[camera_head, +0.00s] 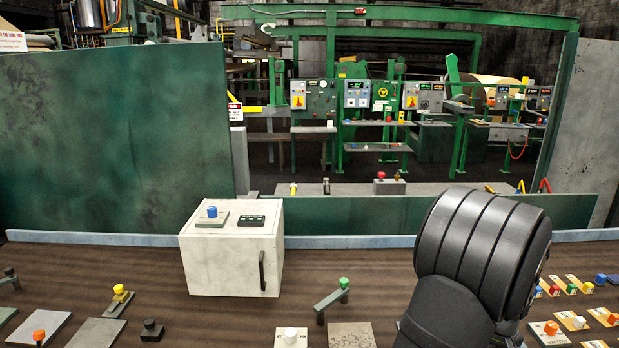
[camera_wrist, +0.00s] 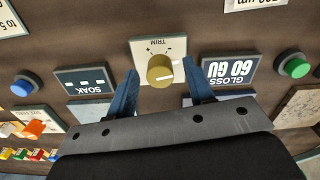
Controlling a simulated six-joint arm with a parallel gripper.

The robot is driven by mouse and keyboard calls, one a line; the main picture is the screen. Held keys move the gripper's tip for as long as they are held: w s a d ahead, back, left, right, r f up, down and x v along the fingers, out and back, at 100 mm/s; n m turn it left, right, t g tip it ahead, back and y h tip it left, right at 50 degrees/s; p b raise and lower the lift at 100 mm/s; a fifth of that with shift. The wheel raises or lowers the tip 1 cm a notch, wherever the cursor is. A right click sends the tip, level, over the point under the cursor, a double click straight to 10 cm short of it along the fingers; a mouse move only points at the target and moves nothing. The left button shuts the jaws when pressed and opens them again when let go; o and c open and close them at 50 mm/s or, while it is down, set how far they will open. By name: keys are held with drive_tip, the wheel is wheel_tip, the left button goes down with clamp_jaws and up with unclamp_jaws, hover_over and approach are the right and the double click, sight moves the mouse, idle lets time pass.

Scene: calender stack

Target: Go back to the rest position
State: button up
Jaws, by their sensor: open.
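My gripper (camera_wrist: 161,74) shows in the wrist view with its two blue fingers apart. A yellow-brown knob (camera_wrist: 160,70) with a pale pointer line, on a plate marked TRIM (camera_wrist: 147,43), shows between the fingertips. The fingers stand to either side of the knob, and I see no clear contact. Whether they are level with it or above it, I cannot tell. In the head view, my dark arm is at the lower right and my fingers do not show.
In the wrist view, a SOAK display (camera_wrist: 84,81) and a GLOSS display (camera_wrist: 230,71) flank the knob, with blue (camera_wrist: 24,87) and green (camera_wrist: 293,67) buttons further out. In the head view, a pale box (camera_head: 225,262) with a handle stands on the brown desk, before a green wall (camera_head: 110,140).

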wheel_tip(320, 180, up, 17)
wheel_tip(320, 180, down, 17)
drive_tip(key=shift+r, duration=0.1)
drive_tip(key=shift+f, duration=0.35)
drive_tip(key=m, duration=0.4)
drive_tip(key=shift+r, duration=0.1)
drive_tip(key=m, duration=0.9)
drive_tip(key=shift+m, duration=2.3)
